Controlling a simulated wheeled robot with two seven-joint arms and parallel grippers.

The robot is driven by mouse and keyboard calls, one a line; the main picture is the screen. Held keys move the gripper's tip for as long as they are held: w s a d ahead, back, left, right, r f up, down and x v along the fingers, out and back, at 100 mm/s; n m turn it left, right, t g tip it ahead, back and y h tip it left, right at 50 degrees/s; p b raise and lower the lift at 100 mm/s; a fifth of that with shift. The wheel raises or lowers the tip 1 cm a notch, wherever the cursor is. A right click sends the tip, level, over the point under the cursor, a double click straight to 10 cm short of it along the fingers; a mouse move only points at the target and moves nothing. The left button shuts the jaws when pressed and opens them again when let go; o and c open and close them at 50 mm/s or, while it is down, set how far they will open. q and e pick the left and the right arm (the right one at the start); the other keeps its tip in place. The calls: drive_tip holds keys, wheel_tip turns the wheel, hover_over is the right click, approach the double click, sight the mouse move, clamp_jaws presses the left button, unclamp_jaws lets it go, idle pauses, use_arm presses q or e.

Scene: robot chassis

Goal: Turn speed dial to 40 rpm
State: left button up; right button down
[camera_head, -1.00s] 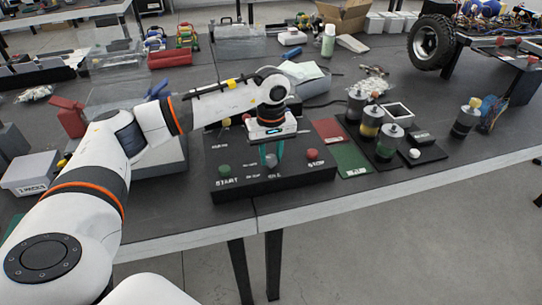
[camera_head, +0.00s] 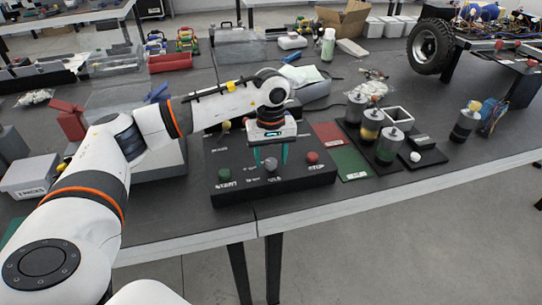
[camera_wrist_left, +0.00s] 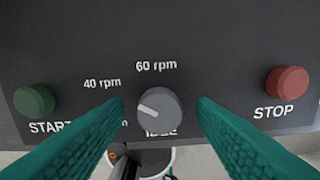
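The speed dial (camera_wrist_left: 158,108) is a round grey knob on the dark control box (camera_head: 300,181). Its white pointer mark points left and slightly up. In the left wrist view the 40 rpm label (camera_wrist_left: 102,84) is up and left of the dial, the 60 rpm label (camera_wrist_left: 157,66) above it and the IDLE label (camera_wrist_left: 161,133) below. Another label at lower left is mostly hidden by a finger. My left gripper (camera_head: 270,157) is open over the box, its teal fingers on either side of the dial with gaps. My right gripper is out of view.
The green START button (camera_wrist_left: 34,99) and red STOP button (camera_wrist_left: 288,83) flank the dial. Red (camera_head: 329,134) and green (camera_head: 350,162) mats lie right of the box, near a dark tray with several cylinders. The box stands near the table's front edge.

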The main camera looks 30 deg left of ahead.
sight(271, 161)
use_arm(q)
wheel_tip(271, 161, up, 12)
idle(0.6)
idle(0.4)
